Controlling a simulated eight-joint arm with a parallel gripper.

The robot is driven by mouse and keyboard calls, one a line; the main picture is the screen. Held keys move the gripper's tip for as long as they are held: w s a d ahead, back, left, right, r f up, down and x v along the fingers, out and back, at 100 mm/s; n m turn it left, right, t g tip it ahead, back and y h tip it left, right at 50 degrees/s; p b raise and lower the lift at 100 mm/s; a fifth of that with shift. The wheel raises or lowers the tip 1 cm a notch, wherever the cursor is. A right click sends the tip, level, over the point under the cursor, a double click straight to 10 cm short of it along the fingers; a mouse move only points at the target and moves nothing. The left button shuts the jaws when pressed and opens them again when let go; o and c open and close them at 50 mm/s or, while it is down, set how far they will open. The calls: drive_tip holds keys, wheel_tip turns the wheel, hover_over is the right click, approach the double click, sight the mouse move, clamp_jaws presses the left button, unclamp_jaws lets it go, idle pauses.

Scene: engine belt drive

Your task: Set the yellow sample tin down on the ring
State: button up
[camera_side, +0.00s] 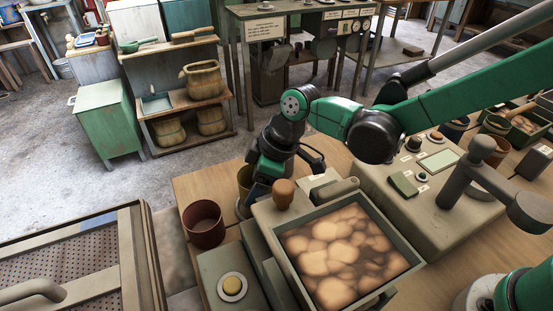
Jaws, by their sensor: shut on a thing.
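My gripper (262,178) reaches down at the centre, above the left part of the wooden bench. Its jaws are small and dark here, and their tips are partly hidden. An olive-yellow round vessel (243,182) shows at the left side of the jaws, partly covered by them; it appears to be the yellow sample tin, in my gripper's hold. I cannot tell whether its base touches anything. I cannot tell whether this is the task's ring.
A dark red pot (203,224) stands left of my gripper. A tray of glowing tan lumps (345,255) and a brown knob (283,193) lie close on the right. A grey console (425,190) stands further right. Little bench is clear near the pot.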

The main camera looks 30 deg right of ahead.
drive_tip(key=shift+f, duration=0.25)
idle(0.4)
drive_tip(key=shift+f, duration=0.45)
drive_tip(key=shift+s+f, duration=0.15)
drive_tip(key=shift+f, duration=0.05)
